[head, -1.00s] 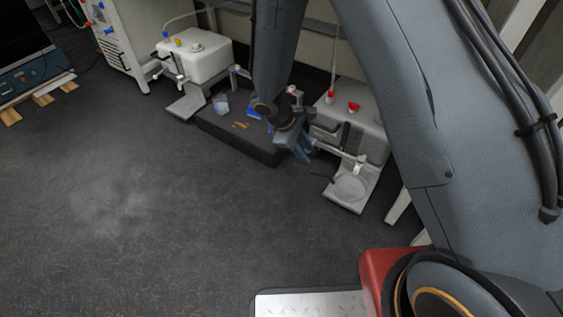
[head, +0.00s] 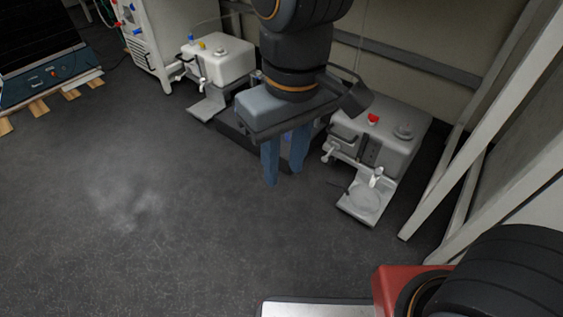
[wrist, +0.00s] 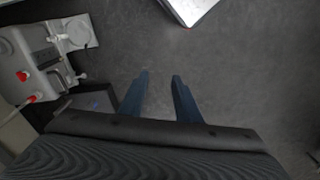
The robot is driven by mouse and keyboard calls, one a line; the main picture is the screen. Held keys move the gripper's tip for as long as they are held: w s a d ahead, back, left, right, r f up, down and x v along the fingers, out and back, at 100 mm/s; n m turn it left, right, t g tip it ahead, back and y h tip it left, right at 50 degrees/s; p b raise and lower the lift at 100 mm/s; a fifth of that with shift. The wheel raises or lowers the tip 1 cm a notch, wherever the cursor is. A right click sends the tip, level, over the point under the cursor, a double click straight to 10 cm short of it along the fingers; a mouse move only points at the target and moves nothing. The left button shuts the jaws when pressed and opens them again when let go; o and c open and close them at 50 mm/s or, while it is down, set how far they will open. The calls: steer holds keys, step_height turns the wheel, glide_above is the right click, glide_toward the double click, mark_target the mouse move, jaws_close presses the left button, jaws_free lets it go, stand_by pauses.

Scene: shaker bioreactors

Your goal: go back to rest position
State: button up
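My gripper (head: 285,160) hangs in the upper middle of the head view, with its two blue fingers pointing down. It also shows in the wrist view (wrist: 160,80), where the fingers stand apart with only bare floor between their tips. It is open and empty. It is in front of the dark low platform (head: 232,140) and hides most of it in the head view, including whatever lies on top.
A white shaker unit (head: 222,62) stands left of my gripper and a grey one (head: 385,135) with a red cap stands to its right. White frame posts (head: 470,125) rise at the right. The dark floor (head: 150,230) at the left and front is clear.

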steer(key=shift+y, duration=0.5)
steer(key=s, duration=0.2)
steer(key=s+r, duration=0.1)
steer(key=shift+s+a+r, duration=0.15)
steer(key=shift+s+a, duration=0.05)
steer(key=shift+s, duration=0.2)
steer(key=shift+r, duration=0.15)
steer(key=shift+d+r+m+p, duration=0.1)
steer(key=shift+r+m+p, duration=0.3)
steer(key=shift+r+p, duration=0.45)
steer(key=shift+r+p, duration=0.2)
steer(key=shift+p, duration=0.1)
steer(key=d+r+m+p, duration=0.2)
steer(key=d+r+p, duration=0.5)
steer(key=p, duration=0.5)
steer(key=d+r+m+h+p, duration=0.1)
steer(key=d+r+m+p, duration=0.1)
steer(key=d+r+p, duration=0.5)
steer(key=d+r+m+p, duration=0.2)
steer(key=d+r+p, duration=0.4)
steer(key=r+p, duration=0.8)
steer(key=p, duration=0.5)
steer(key=shift+d+r+m+h, duration=0.3)
steer(key=shift+d+r+m, duration=0.1)
